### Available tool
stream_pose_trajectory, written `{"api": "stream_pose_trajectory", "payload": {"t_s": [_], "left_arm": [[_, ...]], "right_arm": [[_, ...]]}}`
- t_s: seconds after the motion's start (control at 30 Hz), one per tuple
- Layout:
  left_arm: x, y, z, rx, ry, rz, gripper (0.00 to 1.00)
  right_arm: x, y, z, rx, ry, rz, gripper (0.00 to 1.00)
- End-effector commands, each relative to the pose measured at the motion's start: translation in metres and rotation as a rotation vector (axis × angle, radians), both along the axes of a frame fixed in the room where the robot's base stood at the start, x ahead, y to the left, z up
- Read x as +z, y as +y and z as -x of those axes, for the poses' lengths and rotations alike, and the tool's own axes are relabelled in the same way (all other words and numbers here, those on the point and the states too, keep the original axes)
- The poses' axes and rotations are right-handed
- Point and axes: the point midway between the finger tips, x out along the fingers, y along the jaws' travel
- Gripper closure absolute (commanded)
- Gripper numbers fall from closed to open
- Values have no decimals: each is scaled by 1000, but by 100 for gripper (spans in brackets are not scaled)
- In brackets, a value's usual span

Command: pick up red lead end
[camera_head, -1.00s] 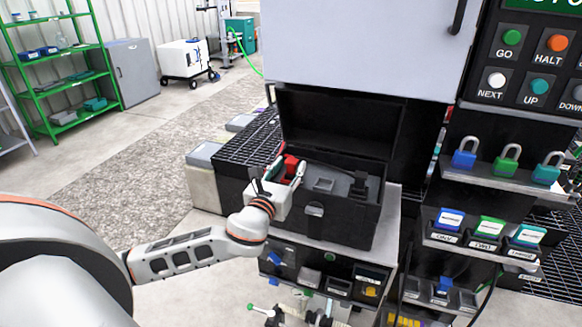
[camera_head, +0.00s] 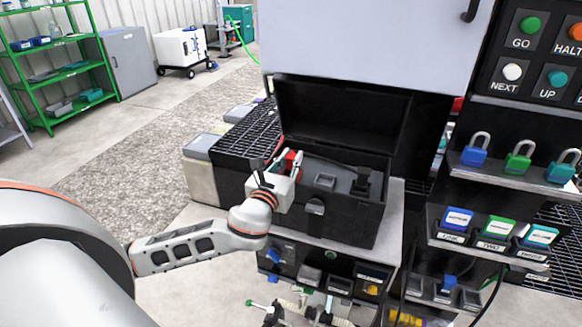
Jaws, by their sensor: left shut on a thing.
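The red lead end (camera_head: 290,160) shows as a small red block at the left end of the open black case (camera_head: 342,219). My left gripper (camera_head: 289,166) reaches into that end of the case and is shut on the red lead end, which shows between its fingers. A black part sticks up beside the gripper. The gripper hides the lower part of the red piece, and I cannot tell whether it is clear of the case. My right gripper is not in view.
The case's raised lid (camera_head: 340,115) stands behind it, under a grey cabinet (camera_head: 365,40). Padlocks (camera_head: 520,157) and labelled bins (camera_head: 493,230) are on shelves at right. Drawers with small parts (camera_head: 330,265) lie below. Open floor (camera_head: 120,180) is at left.

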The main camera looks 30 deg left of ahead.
Motion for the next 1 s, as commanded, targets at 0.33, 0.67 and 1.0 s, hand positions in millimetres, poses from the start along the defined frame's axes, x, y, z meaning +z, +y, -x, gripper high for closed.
{"api": "stream_pose_trajectory", "payload": {"t_s": [0.33,0.67,1.0], "left_arm": [[21,0,0,1,-4,-1,100],[83,0,0,-1,-5,0,100],[101,0,0,0,-1,0,100]], "right_arm": [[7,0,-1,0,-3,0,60],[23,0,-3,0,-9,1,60],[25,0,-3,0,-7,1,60]]}}
